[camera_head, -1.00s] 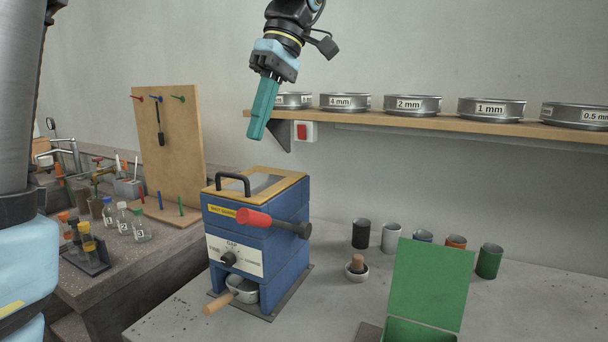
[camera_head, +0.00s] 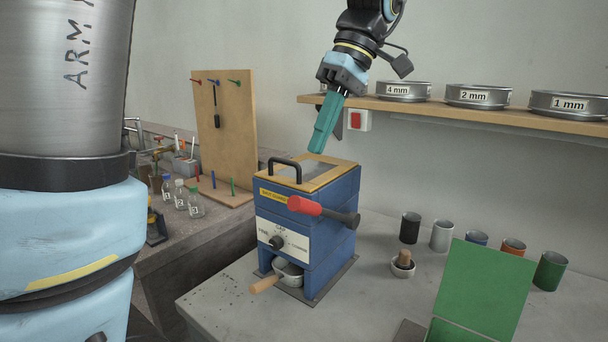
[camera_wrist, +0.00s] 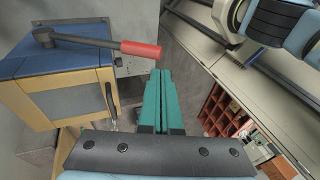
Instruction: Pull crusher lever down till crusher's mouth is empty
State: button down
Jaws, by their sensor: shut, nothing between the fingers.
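The blue crusher (camera_head: 306,225) stands on the concrete bench with a wooden-framed top and a black handle. Its lever has a red grip (camera_head: 305,206) and a dark arm, and sticks out across the front near the top. In the wrist view the crusher (camera_wrist: 62,90) is at the left, with the red grip (camera_wrist: 140,49) pointing right, just beyond my fingers. My gripper (camera_head: 320,148), with teal fingers, is shut and empty above the crusher's top, apart from the lever. It also shows in the wrist view (camera_wrist: 161,75). What is inside the crusher's mouth cannot be made out.
A metal pan with a wooden handle (camera_head: 264,284) sits in the crusher's lower opening. A shelf of sieves (camera_head: 470,108) runs behind; a pegboard (camera_head: 226,130) stands left.

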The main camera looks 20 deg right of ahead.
aim_at(304, 200)
jog(key=p+x, duration=0.1)
jog(key=x, duration=0.6)
jog(key=shift+a+f, duration=0.15)
